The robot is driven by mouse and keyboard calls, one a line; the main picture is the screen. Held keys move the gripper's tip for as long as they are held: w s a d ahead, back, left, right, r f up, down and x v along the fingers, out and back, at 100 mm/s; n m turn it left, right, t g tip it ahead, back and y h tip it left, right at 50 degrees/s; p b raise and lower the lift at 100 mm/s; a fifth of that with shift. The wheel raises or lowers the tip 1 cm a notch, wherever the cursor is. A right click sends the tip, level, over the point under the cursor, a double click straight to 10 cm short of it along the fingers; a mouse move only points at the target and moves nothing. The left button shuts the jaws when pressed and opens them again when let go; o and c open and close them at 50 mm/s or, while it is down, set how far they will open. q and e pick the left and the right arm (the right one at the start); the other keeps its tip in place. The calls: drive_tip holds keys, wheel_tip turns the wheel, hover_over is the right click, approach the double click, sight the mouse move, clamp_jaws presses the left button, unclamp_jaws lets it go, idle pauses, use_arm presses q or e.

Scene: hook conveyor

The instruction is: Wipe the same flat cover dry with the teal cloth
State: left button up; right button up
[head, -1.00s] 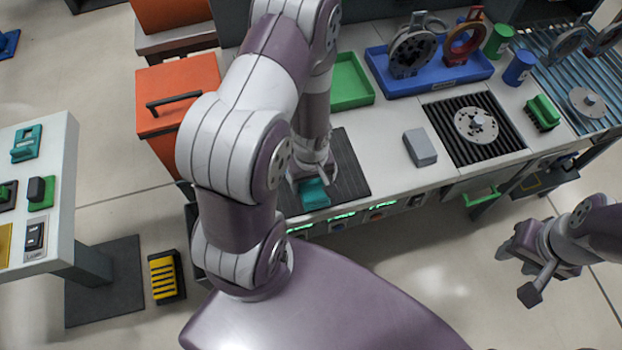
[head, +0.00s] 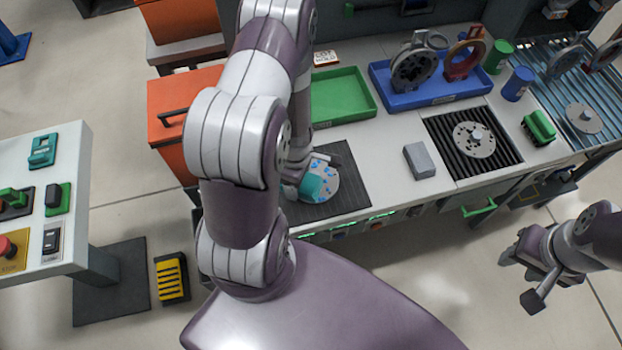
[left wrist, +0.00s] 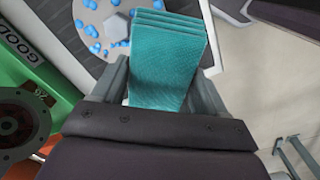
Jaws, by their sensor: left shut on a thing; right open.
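The flat cover (head: 322,183) is a grey disc with blue wet drops, lying on the dark ribbed mat (head: 355,192) at the bench's front. It also shows at the top of the left wrist view (left wrist: 91,18), with drops and a hub. My left gripper (left wrist: 155,85) is shut on the folded teal cloth (left wrist: 168,60). In the head view the cloth (head: 311,187) covers the disc's left part; I cannot tell whether it touches. My left arm hides part of the mat. My right gripper (head: 520,277) is open and empty, off the bench's front at the right.
A green tray (head: 343,98) and a blue tray (head: 440,97) with upright parts stand behind. A grey block (head: 420,160), a black rack with another disc (head: 475,138) and a green brush (head: 539,127) are to the right. An orange cabinet (head: 180,125) stands left.

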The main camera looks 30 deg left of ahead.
use_arm(q)
drive_tip(key=a+n, duration=0.1)
drive_tip(key=n, duration=0.1)
drive_tip(key=a+n+p, duration=0.1)
drive_tip(key=n, duration=0.2)
drive_tip(key=shift+s+a+r+n, duration=0.3)
drive_tip(key=shift+s+a, duration=0.1)
drive_tip(key=shift+s+a+f+n, duration=0.15)
drive_tip(key=shift+a+n, duration=0.1)
drive_tip(key=shift+n, duration=0.45)
drive_tip(key=shift+a+f, duration=0.1)
drive_tip(key=shift+f, duration=0.2)
wheel_tip(320, 180, down, 6)
drive_tip(key=b, duration=0.5)
drive_tip(key=shift+r+b, duration=0.2)
drive_tip(key=shift+b, duration=0.2)
use_arm(e)
wheel_tip(320, 180, down, 4)
drive_tip(key=shift+r, duration=0.15)
use_arm(q)
drive_tip(key=shift+f+b, duration=0.35)
drive_tip(key=shift+f, duration=0.05)
use_arm(e)
drive_tip(key=shift+f, duration=0.4)
